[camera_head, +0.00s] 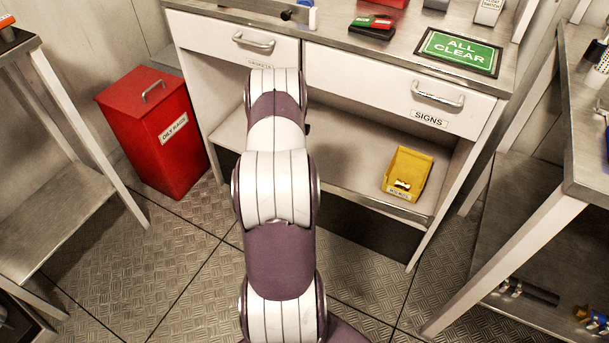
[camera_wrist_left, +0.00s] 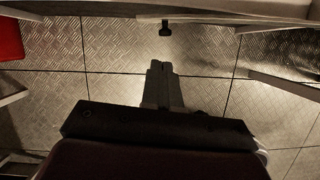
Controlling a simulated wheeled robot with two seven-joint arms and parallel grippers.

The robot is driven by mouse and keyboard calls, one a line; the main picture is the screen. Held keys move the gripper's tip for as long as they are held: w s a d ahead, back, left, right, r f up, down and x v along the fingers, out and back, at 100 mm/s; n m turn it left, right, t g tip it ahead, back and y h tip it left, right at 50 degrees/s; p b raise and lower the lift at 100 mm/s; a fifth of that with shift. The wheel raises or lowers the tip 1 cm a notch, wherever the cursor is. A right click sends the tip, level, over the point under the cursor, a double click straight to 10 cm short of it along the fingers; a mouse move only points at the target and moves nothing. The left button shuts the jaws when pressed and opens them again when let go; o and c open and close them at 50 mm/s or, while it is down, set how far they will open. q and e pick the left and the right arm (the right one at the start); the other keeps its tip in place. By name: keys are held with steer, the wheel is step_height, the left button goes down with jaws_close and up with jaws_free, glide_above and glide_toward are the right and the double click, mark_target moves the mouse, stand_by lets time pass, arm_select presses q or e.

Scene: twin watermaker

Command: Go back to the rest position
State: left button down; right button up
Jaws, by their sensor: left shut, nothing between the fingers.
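One of my arms rises from the bottom middle of the head view towards the workbench. Its links hide its own gripper there. In the left wrist view my left gripper (camera_wrist_left: 162,84) points out over the metal floor. Its fingers are together with nothing between them. My right gripper is in neither view.
The workbench has two closed drawers, labelled gaskets and signs (camera_head: 398,90). A yellow bin (camera_head: 408,174) sits on its lower shelf. A red oily rags bin (camera_head: 158,130) stands left of it. Metal tables stand at left and right. An "all clear" sign (camera_head: 459,50) lies on top.

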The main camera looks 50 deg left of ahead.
arm_select(q)
steer(key=shift+s, duration=0.1)
stand_by(0.5)
steer(key=s+d+r+n+g, duration=0.1)
steer(key=s+d+r+n, duration=0.1)
steer(key=d+r+n, duration=0.7)
steer(key=s+d+r+n+g+h, duration=0.1)
steer(key=s+d+r+n, duration=0.25)
steer(key=d+n, duration=1)
steer(key=s+d+r+n+g, duration=0.1)
steer(key=s+d+r+n, duration=0.1)
steer(key=d+r+n, duration=0.75)
step_height(320, 180, up, 26)
steer(key=d+p, duration=0.2)
steer(key=p, duration=2.7)
steer(key=shift+d+n, duration=0.3)
steer(key=shift+d, duration=0.1)
steer(key=shift+w, duration=0.1)
